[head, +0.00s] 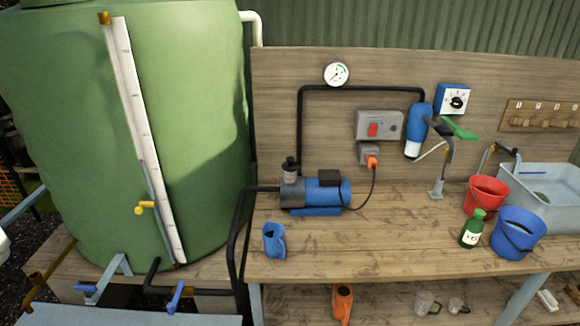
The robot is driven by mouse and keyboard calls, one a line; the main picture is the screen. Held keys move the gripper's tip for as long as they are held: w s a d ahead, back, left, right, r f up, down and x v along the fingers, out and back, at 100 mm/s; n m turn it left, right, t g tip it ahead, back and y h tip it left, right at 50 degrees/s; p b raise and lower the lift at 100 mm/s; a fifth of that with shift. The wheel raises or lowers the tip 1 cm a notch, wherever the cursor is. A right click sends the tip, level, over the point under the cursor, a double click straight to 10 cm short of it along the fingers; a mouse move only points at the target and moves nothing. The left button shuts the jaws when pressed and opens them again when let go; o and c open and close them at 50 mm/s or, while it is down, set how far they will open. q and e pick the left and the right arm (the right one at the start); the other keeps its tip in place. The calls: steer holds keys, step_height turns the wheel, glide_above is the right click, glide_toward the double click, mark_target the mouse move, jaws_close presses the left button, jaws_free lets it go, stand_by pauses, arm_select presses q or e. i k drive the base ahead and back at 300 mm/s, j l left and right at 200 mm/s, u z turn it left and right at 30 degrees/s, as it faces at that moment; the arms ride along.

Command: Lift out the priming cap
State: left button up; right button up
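The blue pump (322,194) lies on the wooden bench, left of the middle of its back board. A short priming pot (290,177) stands up from the pump's dark left end. The black priming cap (291,163) sits upright on top of this pot. It looks seated, but at this size I cannot tell whether it is loose. Neither of my grippers is in view. A small pale shape at the far left edge is too cut off to identify.
A blue jug (273,240) stands in front of the pump. Black pipe rises close behind the cap to a gauge (337,74). A large green tank (200,130) fills the left. Red bucket (487,196), green bottle (472,230) and blue bucket (517,233) stand right. The bench middle is clear.

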mark_target(290, 166)
steer(key=l+z, duration=0.25)
steer(key=z, duration=0.2)
steer(key=l+z, duration=0.2)
steer(key=z, duration=0.25)
steer(key=i+l+z, duration=0.5)
steer(key=i, duration=0.35)
steer(key=i+u, duration=0.1)
steer(key=u, duration=0.3)
steer(key=i+u, duration=0.1)
steer(key=u, duration=0.3)
steer(key=i+l+u, duration=0.1)
steer(key=u, duration=0.3)
steer(key=i+l+u, duration=0.1)
steer(key=u, duration=0.3)
steer(key=i+u, duration=0.1)
steer(key=u, duration=0.3)
steer(key=l+u, duration=0.15)
steer(key=u, duration=0.2)
steer(key=i+l+u, duration=0.15)
steer(key=u, duration=0.25)
steer(key=l+u, duration=0.15)
steer(key=u, duration=0.25)
